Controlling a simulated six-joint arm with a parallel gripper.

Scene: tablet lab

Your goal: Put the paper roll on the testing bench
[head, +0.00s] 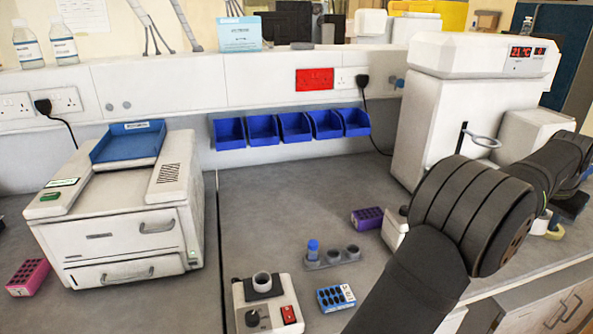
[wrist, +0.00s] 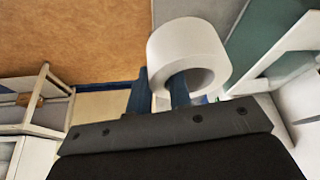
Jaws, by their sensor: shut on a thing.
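In the wrist view, the white paper roll (wrist: 188,50) is a thick ring with a round hole. My gripper (wrist: 160,90) is shut on its wall. One blue finger goes into the hole and the other is outside the ring. In the head view my dark arm reaches over the right side, and the gripper and held roll cannot be made out there. The grey bench top (head: 255,215) fills the middle of the head view; I take it as the testing bench.
On the bench stand a white box machine with a blue tray (head: 120,215), a small mixer (head: 267,305), a tube holder (head: 332,258), a blue rack (head: 335,298) and a purple rack (head: 367,218). A tall white device (head: 425,110) stands behind my arm. Bare surface lies between.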

